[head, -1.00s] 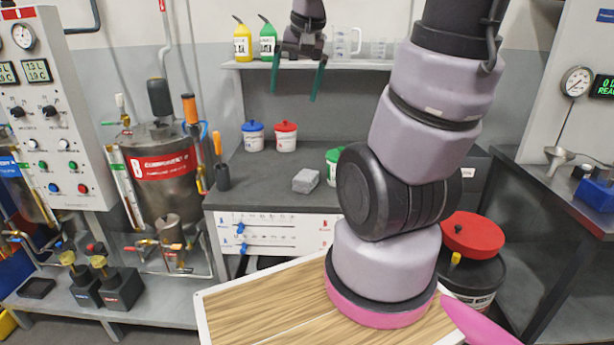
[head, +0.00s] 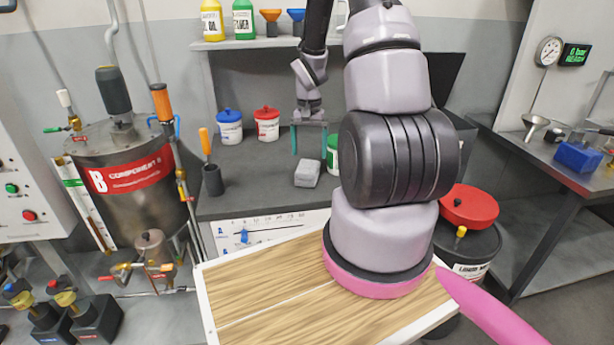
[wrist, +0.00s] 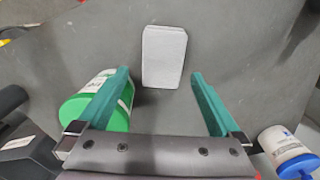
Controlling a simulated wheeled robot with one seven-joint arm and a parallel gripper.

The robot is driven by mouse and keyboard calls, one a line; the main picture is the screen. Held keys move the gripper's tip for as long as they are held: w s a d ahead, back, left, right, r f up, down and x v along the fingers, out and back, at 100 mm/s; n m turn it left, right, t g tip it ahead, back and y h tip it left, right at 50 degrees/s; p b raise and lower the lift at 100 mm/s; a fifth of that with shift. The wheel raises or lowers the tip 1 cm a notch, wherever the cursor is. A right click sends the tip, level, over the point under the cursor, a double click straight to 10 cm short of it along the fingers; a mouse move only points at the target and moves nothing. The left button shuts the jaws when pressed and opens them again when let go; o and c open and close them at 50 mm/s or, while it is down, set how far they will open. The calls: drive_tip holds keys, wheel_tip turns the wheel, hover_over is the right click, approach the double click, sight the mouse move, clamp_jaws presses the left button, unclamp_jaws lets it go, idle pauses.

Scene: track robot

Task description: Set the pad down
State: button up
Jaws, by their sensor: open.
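The pad (head: 307,174) is a light grey block lying on the dark workbench (head: 262,200). It also shows in the wrist view (wrist: 164,56), flat on the grey surface. My gripper (head: 309,150) points down just above and behind the pad in the head view, with its teal fingers apart. In the wrist view my gripper (wrist: 160,76) is open, and the pad shows between and beyond the fingertips, with nothing held. Whether the fingers reach down to the pad's height I cannot tell.
A green-lidded tub (wrist: 95,100) is close to the left finger in the wrist view. Blue-lidded (head: 229,127) and red-lidded (head: 267,125) tubs stand at the back of the bench. A tool holder (head: 212,180) stands left of the pad. A shelf (head: 260,42) hangs above.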

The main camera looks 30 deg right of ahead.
sight(308, 167)
drive_tip(key=f, duration=0.8)
drive_tip(key=shift+w+a+f, duration=0.1)
drive_tip(key=shift+a, duration=0.15)
drive_tip(key=c, duration=1.3)
